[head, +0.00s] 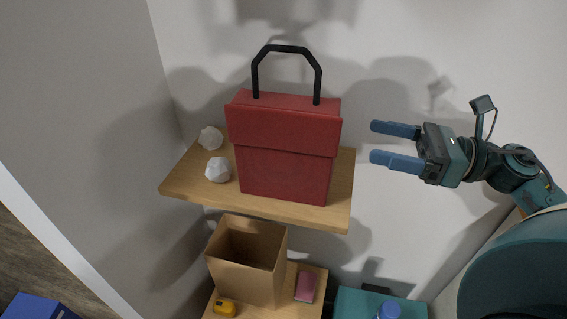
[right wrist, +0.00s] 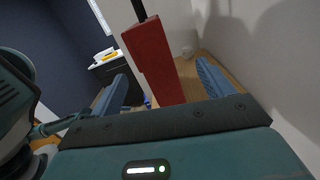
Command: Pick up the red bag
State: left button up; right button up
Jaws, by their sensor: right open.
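The red bag (head: 286,150) stands upright on a wooden shelf (head: 342,190), with its black handle (head: 288,49) arched above it. My right gripper (head: 384,145) is open and empty, to the right of the bag and apart from it, with its fingers pointing left towards the bag's upper part. In the right wrist view the bag (right wrist: 155,62) shows ahead, between the two blue fingers (right wrist: 162,88). Its handle (right wrist: 139,10) is partly cut off at the top edge there. My left gripper is not in view.
Two white crumpled lumps (head: 210,138) (head: 218,169) lie on the shelf left of the bag. Below are an open cardboard box (head: 245,278), a yellow object (head: 224,308), a pink item (head: 306,286) and a teal box (head: 350,304). The wall is close behind the shelf.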

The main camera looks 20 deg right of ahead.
aim_at(305, 132)
jog(key=w+a, duration=0.1)
jog(key=a, duration=0.1)
jog(key=w+a+n, duration=0.1)
jog(key=a, duration=0.1)
jog(key=w+a+n+g, duration=0.1)
jog(key=w+a, duration=0.1)
jog(key=a, duration=0.1)
jog(key=shift+r+p, duration=0.15)
jog(key=shift+p, duration=0.25)
jog(key=shift+p+x, duration=0.55)
jog(key=shift+x, duration=2)
jog(key=shift+c, duration=0.3)
jog(key=c, duration=1.2)
